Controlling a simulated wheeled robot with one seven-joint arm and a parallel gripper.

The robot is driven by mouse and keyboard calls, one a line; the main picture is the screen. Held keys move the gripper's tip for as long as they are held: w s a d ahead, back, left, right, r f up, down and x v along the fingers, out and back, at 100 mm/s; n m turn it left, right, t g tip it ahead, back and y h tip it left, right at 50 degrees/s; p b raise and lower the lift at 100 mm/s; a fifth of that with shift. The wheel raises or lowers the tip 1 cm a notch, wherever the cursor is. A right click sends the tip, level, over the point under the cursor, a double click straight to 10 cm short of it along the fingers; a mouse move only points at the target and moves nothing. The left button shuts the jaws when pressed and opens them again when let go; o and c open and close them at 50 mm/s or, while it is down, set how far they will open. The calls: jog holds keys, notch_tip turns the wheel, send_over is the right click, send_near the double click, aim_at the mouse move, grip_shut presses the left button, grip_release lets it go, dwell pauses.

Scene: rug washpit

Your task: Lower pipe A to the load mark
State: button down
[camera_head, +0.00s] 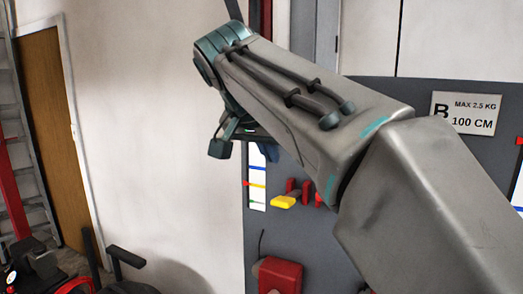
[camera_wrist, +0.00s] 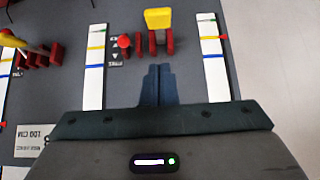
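My gripper (camera_wrist: 158,72) is in front of a grey panel (camera_wrist: 262,60), its two dark blue fingers together with nothing visible between them. In the wrist view a yellow handle (camera_wrist: 158,18) between two red posts (camera_wrist: 169,42) lies beyond the fingertips, apart from them. A red knob (camera_wrist: 124,40) is left of the posts. White scale strips with coloured bands stand left (camera_wrist: 95,68) and right (camera_wrist: 214,62) of the fingers. In the head view a yellow handle (camera_head: 283,202) and a scale strip (camera_head: 257,190) show below my arm. I cannot tell which pipe is A.
A sign reading B, max 2.5 kg, 100 cm (camera_head: 466,113) is at the panel's upper right. A second yellow handle (camera_wrist: 12,39) and red posts (camera_wrist: 56,55) are at the wrist view's left. A red box (camera_head: 277,275) sits low on the panel. A brown door (camera_head: 52,120) is far left.

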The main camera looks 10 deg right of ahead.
jog(key=shift+s+a+f+b+x, duration=0.15)
jog(key=shift+b+x, duration=0.8)
jog(key=shift+x, duration=0.7)
jog(key=shift+s+a+f+b+x, duration=0.1)
jog(key=shift+b+x, duration=0.8)
jog(key=shift+x, duration=0.7)
jog(key=shift+s+a+f+b+x, duration=0.15)
jog(key=shift+b+x, duration=0.8)
jog(key=shift+x, duration=0.7)
notch_tip(320, 180, down, 7)
jog(key=b, duration=0.6)
jog(key=shift+d+r, duration=0.1)
jog(key=shift+r, duration=0.05)
notch_tip(320, 180, up, 7)
jog(key=p, duration=0.6)
jog(key=shift+r, duration=0.1)
